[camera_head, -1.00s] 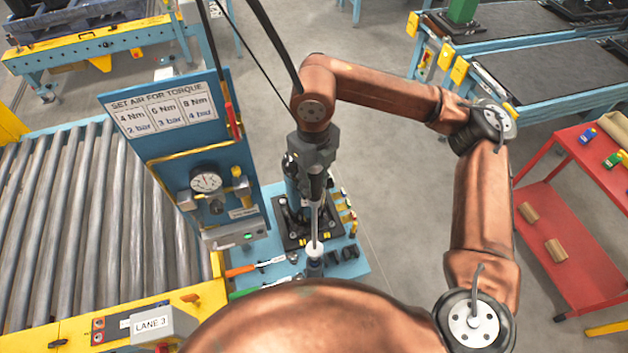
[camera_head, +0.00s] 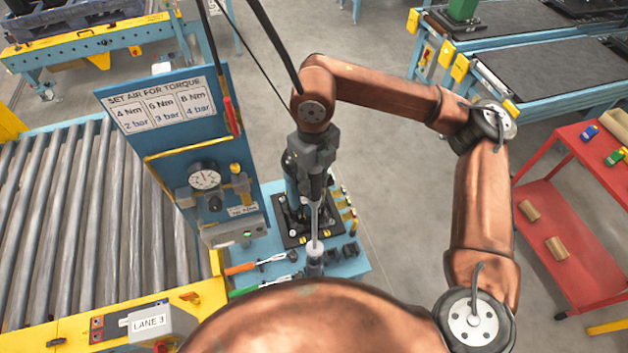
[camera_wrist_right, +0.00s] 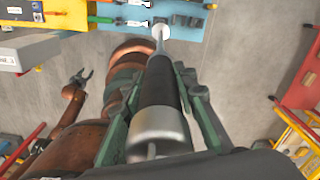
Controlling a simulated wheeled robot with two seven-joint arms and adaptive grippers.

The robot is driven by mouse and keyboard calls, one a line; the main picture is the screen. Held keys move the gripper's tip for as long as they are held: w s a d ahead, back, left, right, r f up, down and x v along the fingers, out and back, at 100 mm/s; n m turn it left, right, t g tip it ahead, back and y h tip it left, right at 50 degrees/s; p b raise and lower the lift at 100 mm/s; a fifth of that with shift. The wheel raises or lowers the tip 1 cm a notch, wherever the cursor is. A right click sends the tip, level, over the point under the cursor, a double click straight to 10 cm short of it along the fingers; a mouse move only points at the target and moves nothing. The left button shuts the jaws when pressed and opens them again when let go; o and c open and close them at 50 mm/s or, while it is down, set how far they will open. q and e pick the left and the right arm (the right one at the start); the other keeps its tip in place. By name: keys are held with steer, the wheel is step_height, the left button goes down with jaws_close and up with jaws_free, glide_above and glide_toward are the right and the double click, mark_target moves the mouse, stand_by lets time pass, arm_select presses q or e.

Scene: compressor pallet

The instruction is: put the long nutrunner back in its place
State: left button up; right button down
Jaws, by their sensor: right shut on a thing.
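My right gripper (camera_head: 316,160) is shut on the long nutrunner, gripping its dark body. The nutrunner's thin silver shaft (camera_head: 315,218) points down and ends in a whitish tip just over the blue bench (camera_head: 345,267). In the right wrist view the nutrunner (camera_wrist_right: 161,90) lies between the green jaws (camera_wrist_right: 160,105), its pale tip over the bench's edge area. A dark cylindrical holder (camera_head: 315,266) stands under the tip; I cannot tell whether they touch.
A blue panel (camera_head: 165,140) with a torque sign and gauge (camera_head: 204,176) rises left of the nutrunner. A black fixture plate (camera_head: 298,240) and several small tools share the bench. A roller conveyor (camera_head: 60,210) is at left, a red cart (camera_head: 550,220) at right.

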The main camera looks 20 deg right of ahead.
mark_target(314, 207)
steer(key=shift+f+b, duration=4.1)
steer(key=shift+f, duration=1.65)
stand_by(1.6)
steer(key=c, duration=1.5)
jaws_free()
steer(key=shift+o, duration=0.2)
